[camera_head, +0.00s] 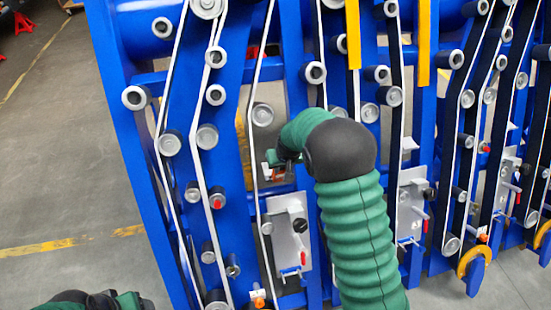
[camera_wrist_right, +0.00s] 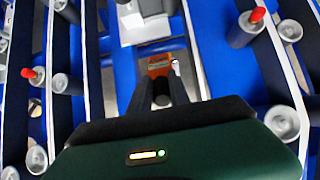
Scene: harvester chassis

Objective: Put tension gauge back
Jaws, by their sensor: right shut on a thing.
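My right gripper (camera_head: 277,160) is mostly hidden behind my green sleeved arm in the head view, in front of the blue frame. In the right wrist view, my right gripper (camera_wrist_right: 161,88) is shut on a small orange thing with a metal part (camera_wrist_right: 158,66), which appears to be the tension gauge. Only a small orange-red bit of the gauge (camera_head: 279,173) shows in the head view. Its lower part is hidden by the fingers. Part of my left arm shows at the bottom left edge, but its fingers are out of view.
The blue chassis (camera_head: 118,75) carries many grey rollers and white belts close around my right gripper. A grey plate (camera_head: 275,206) with a black knob and red-tipped pin is just below. Yellow strips (camera_head: 353,35) hang at the upper right.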

